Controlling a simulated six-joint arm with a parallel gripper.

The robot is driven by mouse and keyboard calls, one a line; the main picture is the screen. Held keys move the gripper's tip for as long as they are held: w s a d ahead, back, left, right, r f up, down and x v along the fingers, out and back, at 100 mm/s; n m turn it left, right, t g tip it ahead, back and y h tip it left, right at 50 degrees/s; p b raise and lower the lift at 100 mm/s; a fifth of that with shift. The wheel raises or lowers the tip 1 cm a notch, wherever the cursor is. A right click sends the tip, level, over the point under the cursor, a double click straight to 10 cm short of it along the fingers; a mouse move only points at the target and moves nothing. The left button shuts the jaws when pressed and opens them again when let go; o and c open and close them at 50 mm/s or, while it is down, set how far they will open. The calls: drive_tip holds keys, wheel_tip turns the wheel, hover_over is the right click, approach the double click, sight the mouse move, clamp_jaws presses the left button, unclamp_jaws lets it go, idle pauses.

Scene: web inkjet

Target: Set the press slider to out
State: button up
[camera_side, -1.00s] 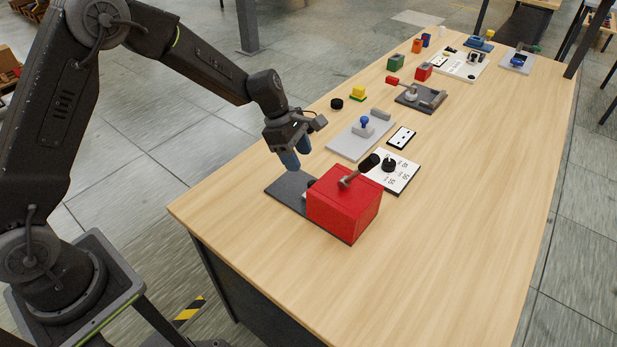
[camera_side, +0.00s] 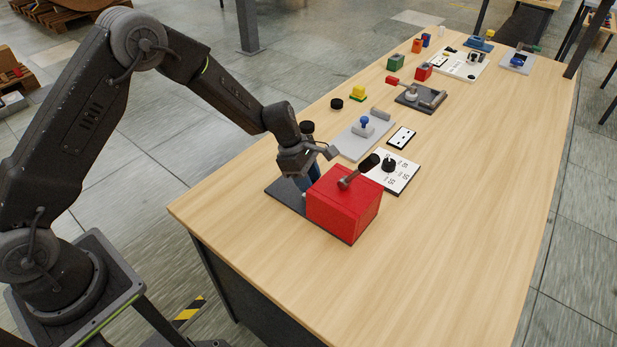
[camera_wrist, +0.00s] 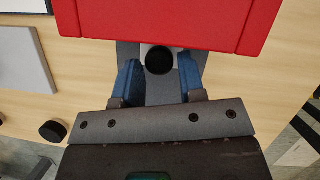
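The press is a red block (camera_side: 345,203) with a lever on top, standing on a dark grey base plate (camera_side: 281,190). In the wrist view, a round black knob (camera_wrist: 160,60) shows at the near side of the red block (camera_wrist: 170,20), with a pale part beside it. My gripper (camera_wrist: 160,75) is open, with one blue finger on each side of the knob and gaps between. In the side view my gripper (camera_side: 306,182) is low beside the red block and hides the knob. I cannot tell the slider's position.
A white panel with a black dial (camera_side: 397,172) lies behind the press. A grey plate with a blue-topped knob (camera_side: 364,122) and a loose black cylinder (camera_side: 337,103) are farther off. The table's right front is clear.

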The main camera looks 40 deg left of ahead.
clamp_jaws()
drive_tip(key=shift+a, duration=0.1)
drive_tip(key=a, duration=1.5)
drive_tip(key=shift+a, duration=0.4)
unclamp_jaws()
drive_tip(key=shift+a, duration=0.1)
drive_tip(key=o, duration=0.4)
drive_tip(key=shift+c, duration=0.2)
drive_tip(key=shift+r, duration=0.15)
drive_tip(key=v, duration=1.3)
drive_tip(key=shift+r, duration=0.3)
